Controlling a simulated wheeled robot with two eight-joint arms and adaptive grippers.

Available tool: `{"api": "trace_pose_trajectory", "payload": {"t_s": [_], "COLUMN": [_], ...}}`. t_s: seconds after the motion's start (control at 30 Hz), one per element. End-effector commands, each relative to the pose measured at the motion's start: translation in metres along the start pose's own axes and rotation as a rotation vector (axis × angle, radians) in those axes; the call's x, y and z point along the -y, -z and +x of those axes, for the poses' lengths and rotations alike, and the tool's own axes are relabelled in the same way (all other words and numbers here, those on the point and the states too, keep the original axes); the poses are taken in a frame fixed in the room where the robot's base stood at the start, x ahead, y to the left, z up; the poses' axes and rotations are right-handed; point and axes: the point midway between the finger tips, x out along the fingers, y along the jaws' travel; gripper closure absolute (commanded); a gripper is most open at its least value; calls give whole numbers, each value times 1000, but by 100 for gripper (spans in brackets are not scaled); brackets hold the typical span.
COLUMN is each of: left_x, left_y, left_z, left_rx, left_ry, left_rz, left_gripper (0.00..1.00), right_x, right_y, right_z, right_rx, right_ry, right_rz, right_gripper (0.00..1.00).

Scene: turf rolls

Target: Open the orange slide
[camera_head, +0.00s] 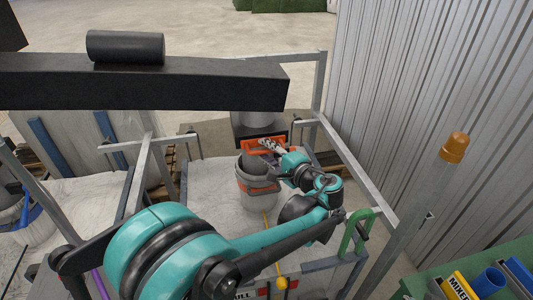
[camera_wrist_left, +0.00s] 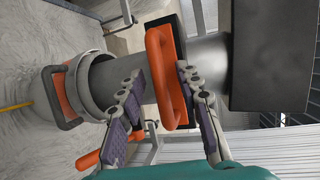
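The orange slide (camera_head: 252,147) is on the grey chute at the middle of the head view, partly hidden by my left gripper (camera_head: 270,148). In the left wrist view the slide's orange handle (camera_wrist_left: 166,60) lies between the two fingers of my left gripper (camera_wrist_left: 162,80). The fingers are spread on either side of the handle; firm contact cannot be made out. A grey bucket (camera_head: 258,202) with an orange band stands beneath the chute, and it also shows in the left wrist view (camera_wrist_left: 90,62). My right gripper is out of view.
A metal frame (camera_head: 345,160) surrounds the chute area. A corrugated metal wall (camera_head: 440,100) stands to the right. A black beam (camera_head: 140,82) crosses the upper left. A post with an orange lamp (camera_head: 454,147) and a green bench (camera_head: 430,280) are at the right.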

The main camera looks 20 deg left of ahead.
Motion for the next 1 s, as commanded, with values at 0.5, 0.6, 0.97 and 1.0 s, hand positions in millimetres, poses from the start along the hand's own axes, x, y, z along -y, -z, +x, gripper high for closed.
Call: {"api": "trace_pose_trajectory", "payload": {"t_s": [0.5, 0.6, 0.97, 1.0], "left_x": [0, 0, -14, -16], "left_y": [0, 0, -26, -30], "left_z": [2, 2, -66, -75], "left_rx": [0, -1, -7, -6], "left_ry": [-1, -1, -3, -3], "left_rz": [-1, -1, 1, 1], "left_gripper": [100, 100, 100, 100], "right_x": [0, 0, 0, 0], "right_y": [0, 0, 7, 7], "right_z": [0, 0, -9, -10], "right_rx": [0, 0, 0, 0], "right_ry": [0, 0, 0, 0], "right_rz": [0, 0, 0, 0], "right_gripper": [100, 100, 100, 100]}}
